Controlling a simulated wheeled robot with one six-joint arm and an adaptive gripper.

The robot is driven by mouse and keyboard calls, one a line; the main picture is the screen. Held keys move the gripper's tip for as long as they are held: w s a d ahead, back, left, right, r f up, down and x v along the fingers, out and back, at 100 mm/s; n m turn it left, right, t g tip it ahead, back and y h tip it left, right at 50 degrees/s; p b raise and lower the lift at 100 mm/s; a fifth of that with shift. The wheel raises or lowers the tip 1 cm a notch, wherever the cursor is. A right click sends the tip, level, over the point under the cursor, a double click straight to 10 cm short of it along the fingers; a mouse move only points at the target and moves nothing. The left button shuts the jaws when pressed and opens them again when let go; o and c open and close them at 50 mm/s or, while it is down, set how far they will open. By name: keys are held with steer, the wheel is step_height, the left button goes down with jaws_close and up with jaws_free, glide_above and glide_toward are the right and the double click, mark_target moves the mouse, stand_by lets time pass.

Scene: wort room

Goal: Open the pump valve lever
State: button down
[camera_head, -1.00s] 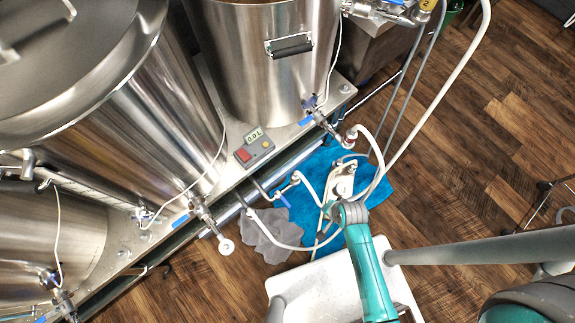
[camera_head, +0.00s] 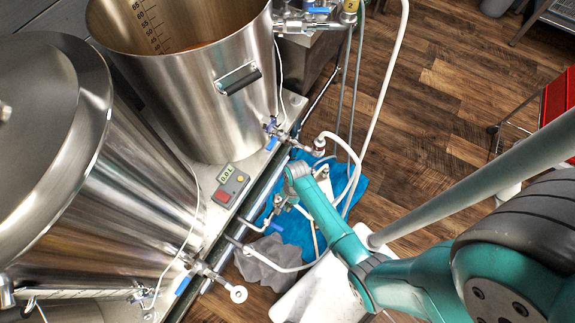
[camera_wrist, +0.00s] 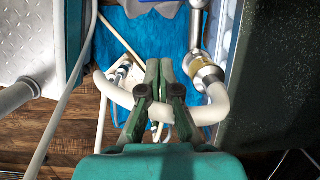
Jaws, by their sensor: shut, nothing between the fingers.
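In the head view a small blue lever (camera_head: 276,228) sits by a metal valve fitting on the white hose (camera_head: 262,222), low on the floor side of the stand. In the wrist view a small metal fitting with blue (camera_wrist: 121,72) lies left of my fingers; I cannot tell if it is the same valve. My gripper (camera_wrist: 160,64) is shut and empty, its fingers above a bend of white hose (camera_wrist: 116,93). In the head view my arm's end hides the fingers and part of the pump area. Whether the fingers touch the hose or any lever is unclear.
A blue cloth (camera_head: 296,229) and a grey cloth (camera_head: 262,258) lie on the wooden floor. Steel kettles (camera_head: 200,95) stand on the stand to the left, with a display box (camera_head: 229,184). Another blue-handled valve (camera_head: 271,143) is on the kettle. Open floor (camera_head: 440,120) lies right.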

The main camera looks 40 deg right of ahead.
mark_target(277, 227)
steer(key=s+a+f, duration=0.1)
steer(key=a+f, duration=0.4)
steer(key=shift+s, duration=0.35)
